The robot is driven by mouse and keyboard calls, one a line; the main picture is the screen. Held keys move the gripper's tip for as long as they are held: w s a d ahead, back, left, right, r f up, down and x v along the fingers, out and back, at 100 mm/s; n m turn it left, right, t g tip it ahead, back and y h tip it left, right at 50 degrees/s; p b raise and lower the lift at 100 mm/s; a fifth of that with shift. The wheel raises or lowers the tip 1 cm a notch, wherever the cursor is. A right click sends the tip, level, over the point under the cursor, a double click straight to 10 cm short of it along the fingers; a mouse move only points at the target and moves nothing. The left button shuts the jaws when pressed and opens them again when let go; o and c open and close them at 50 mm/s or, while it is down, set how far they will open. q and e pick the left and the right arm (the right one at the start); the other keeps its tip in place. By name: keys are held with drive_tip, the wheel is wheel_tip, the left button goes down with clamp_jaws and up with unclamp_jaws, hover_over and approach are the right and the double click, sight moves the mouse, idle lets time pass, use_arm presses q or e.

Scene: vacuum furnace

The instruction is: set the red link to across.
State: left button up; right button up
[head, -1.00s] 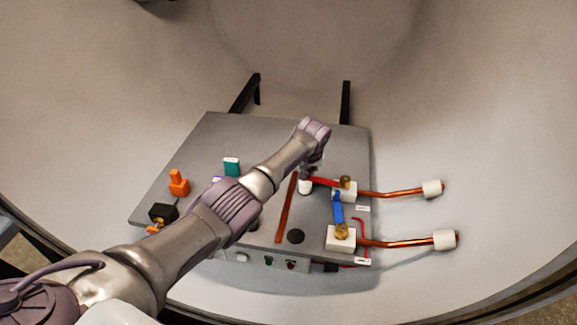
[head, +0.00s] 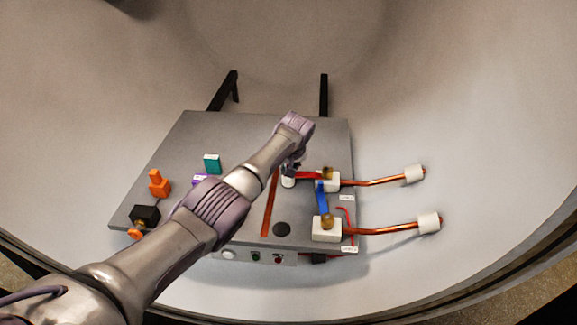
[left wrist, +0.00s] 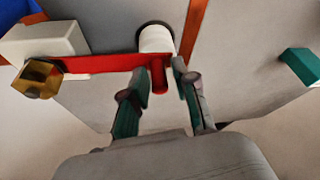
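The red link (head: 309,175) is a flat red bar on the grey plate. It runs from a brass nut (head: 327,172) on a white block leftwards to beside a short white post (head: 288,182). In the left wrist view the red link (left wrist: 100,64) ends in an upright red handle (left wrist: 158,76). My left gripper (left wrist: 164,80) has its fingers on either side of this handle. The left finger is close to the handle or touching it, and a narrow gap shows at the right finger. In the head view my left gripper (head: 292,165) is partly hidden. My right gripper is out of view.
A blue link (head: 321,197) joins the two white blocks, which carry copper rods (head: 375,182) to the right. A brown strip (head: 269,205), a teal block (head: 212,164) and orange knob (head: 158,183) are on the plate (head: 200,130). A curved pale wall surrounds it.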

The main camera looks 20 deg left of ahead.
use_arm(q)
drive_tip(key=shift+o, duration=0.3)
drive_tip(key=shift+r, duration=0.1)
drive_tip(key=shift+r, duration=0.1)
drive_tip(key=shift+d+r, duration=0.15)
drive_tip(key=shift+r, duration=0.1)
drive_tip(key=v, duration=1.1)
drive_tip(key=shift+s, duration=0.2)
